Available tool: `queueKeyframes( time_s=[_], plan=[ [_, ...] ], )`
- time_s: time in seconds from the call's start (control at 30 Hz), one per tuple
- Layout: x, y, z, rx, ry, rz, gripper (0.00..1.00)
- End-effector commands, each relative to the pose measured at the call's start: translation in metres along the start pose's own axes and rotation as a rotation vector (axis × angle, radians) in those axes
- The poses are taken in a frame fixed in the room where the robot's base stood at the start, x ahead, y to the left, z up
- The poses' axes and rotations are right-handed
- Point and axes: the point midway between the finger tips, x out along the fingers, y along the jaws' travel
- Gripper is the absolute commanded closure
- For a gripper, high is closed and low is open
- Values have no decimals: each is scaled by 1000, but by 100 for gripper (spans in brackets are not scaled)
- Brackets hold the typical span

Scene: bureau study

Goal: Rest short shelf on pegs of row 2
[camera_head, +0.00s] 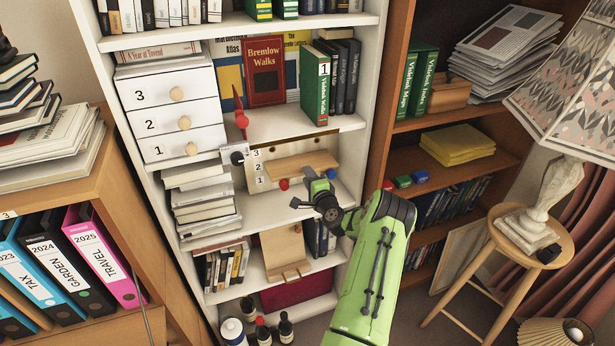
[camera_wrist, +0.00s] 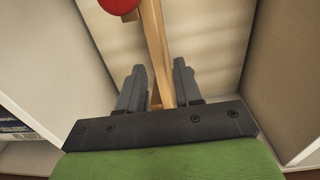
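The short shelf (camera_head: 303,164) is a pale wooden board in a bay of the white bookcase, in front of a cream back panel. Number labels 3 and 2 show at the panel's left. A red round peg end (camera_head: 284,184) is below the board, and a blue one (camera_head: 330,174) is near its right end. My gripper (camera_head: 325,203) is at the front of this bay. In the wrist view the fingers (camera_wrist: 159,72) straddle the board's edge (camera_wrist: 153,40), with narrow gaps showing beside it. The red peg end (camera_wrist: 118,5) is at the top left. Whether the board touches the pegs is unclear.
White drawers (camera_head: 170,110) and stacked papers (camera_head: 205,200) flank the bay at left. A wooden stand (camera_head: 285,252) is on the level below. A stool with a lamp (camera_head: 535,225) stands at right.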

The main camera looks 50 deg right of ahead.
Motion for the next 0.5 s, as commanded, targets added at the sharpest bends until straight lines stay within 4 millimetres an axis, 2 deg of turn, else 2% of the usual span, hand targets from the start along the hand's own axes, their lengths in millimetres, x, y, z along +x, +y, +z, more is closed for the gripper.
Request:
queueKeyframes(
  time_s=[0.5],
  plan=[
    [-24, 2, 0, 1, 1, 1, 66]
  ],
)
